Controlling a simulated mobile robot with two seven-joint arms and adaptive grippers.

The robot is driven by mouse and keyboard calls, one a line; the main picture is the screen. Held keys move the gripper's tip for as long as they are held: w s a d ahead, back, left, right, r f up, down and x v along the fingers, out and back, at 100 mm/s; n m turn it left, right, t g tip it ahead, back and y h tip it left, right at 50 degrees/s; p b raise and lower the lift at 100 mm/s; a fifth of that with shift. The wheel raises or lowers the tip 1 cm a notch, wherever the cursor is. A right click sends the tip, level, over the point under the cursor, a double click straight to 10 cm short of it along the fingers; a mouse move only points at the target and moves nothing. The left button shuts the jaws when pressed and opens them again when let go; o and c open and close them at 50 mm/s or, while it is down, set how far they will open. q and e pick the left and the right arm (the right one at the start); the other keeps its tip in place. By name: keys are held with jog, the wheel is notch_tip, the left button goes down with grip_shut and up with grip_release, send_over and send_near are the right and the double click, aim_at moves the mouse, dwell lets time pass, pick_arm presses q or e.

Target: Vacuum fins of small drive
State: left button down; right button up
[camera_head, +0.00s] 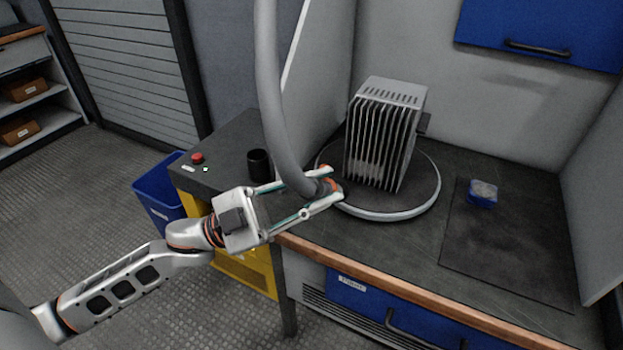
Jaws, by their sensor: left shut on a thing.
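The small drive (384,135) is a grey box with upright fins on its near side and a slotted top. It stands on a round turntable (405,208) with a pale rim on the bench. The fins look dusty low down. A thick grey vacuum hose (270,85) hangs from above, and its lower end curves to my left gripper. My left gripper (328,182) is shut on the hose end, over the turntable's left edge, left of the fins and apart from them. The nozzle tip is mostly hidden by the fingers. My right gripper is not in view.
A small blue box (483,193) with grey contents sits on a dark mat (510,245) at right. A black cup (259,163) and a red button (197,158) are on the left side surface. A blue bin (160,195) stands on the floor. Grey panels enclose the bench.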

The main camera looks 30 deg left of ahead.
pick_arm(q)
jog(key=shift+w, duration=0.4)
jog(key=shift+w+f, duration=0.1)
jog(key=shift+w, duration=0.3)
jog(key=shift+w+b, duration=0.55)
jog(key=shift+w, duration=0.6)
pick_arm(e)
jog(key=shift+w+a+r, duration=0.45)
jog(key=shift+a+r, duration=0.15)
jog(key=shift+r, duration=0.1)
pick_arm(q)
jog(key=shift+w, duration=0.15)
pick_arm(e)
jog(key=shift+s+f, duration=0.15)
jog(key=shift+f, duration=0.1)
pick_arm(q)
jog(key=shift+w, duration=0.85)
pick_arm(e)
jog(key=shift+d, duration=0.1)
pick_arm(q)
jog(key=shift+d, duration=0.15)
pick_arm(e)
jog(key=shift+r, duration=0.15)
